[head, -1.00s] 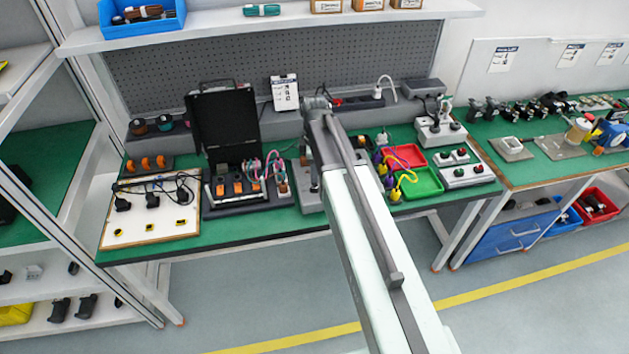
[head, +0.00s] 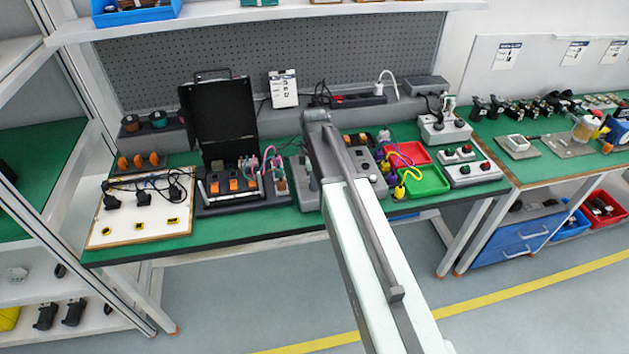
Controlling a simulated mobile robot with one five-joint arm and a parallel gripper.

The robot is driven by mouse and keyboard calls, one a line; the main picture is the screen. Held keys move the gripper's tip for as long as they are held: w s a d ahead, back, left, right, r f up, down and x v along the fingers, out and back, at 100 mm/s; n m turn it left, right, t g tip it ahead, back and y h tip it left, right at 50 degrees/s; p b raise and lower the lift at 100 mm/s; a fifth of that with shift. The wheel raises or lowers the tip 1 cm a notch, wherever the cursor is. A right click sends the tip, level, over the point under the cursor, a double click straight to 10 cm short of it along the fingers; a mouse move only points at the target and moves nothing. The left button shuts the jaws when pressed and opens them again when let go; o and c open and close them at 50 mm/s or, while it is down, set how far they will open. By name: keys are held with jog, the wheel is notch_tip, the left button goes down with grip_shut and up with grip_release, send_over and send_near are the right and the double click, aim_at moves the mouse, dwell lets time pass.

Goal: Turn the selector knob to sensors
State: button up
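My arm reaches from the bottom over the middle of the bench, and its dark grey far end (head: 316,117) is above a grey control panel (head: 378,186). My gripper cannot be made out clearly; the arm hides it or it blends with the grey parts below. The panel shows on both sides of the arm, with small dark round controls on its right part. I cannot tell which control is the selector knob, and it may be behind the arm. No label reading sensors is legible.
An open black case (head: 218,115) stands left of the panel. A white board with black plugs (head: 100,225) is further left. Red (head: 410,154) and green (head: 432,181) trays and button boxes (head: 470,172) are to the right. A shelf (head: 300,12) hangs above.

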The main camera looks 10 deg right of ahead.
grip_shut()
jog(key=shift+m, duration=0.3)
jog(key=m, duration=0.4)
jog(key=shift+m, duration=0.3)
jog(key=m, duration=0.3)
jog(key=shift+m, duration=0.3)
jog(key=m, duration=0.3)
jog(key=shift+w+m, duration=0.1)
jog(key=shift+m, duration=0.2)
jog(key=m, duration=0.6)
jog(key=shift+g, duration=0.4)
jog(key=m, duration=0.5)
jog(key=shift+m, duration=0.3)
